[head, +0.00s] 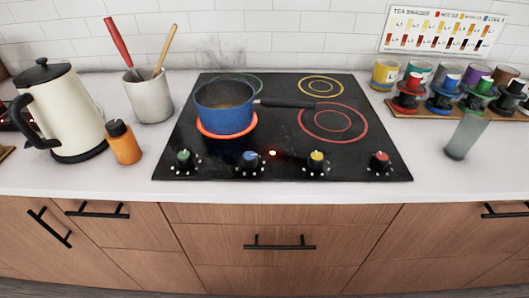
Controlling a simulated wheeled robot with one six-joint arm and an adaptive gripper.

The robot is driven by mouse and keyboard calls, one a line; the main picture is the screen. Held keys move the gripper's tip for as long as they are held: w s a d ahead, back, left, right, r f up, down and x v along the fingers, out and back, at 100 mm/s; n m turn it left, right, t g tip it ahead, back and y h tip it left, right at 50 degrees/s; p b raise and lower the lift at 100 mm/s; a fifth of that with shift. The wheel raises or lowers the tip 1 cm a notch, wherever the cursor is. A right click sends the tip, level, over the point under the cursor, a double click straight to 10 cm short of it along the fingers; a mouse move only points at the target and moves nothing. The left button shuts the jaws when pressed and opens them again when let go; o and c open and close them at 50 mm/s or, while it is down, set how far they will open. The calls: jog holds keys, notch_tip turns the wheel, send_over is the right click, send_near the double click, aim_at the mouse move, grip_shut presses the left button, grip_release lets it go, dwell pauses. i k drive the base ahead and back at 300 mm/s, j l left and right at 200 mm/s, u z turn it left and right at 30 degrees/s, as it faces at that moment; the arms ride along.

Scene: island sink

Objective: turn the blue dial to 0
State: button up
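The blue dial (250,159) is the second from the left in the row of knobs along the front of the black cooktop (380,158). Its pointer setting is too small to read. A blue pot (223,119) with a dark handle stands on the front left burner, whose ring (227,132) glows orange-red. My gripper is not in the head view.
Green (184,158), yellow (317,159) and red (380,161) dials flank the blue one. A cream kettle (70,110), orange bottle (124,143) and utensil crock (149,97) stand left. A grey-green glass (465,135) and cup rack (450,114) stand right. The counter front is clear.

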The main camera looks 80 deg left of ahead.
aim_at(250, 158)
jog(key=u, duration=2.3)
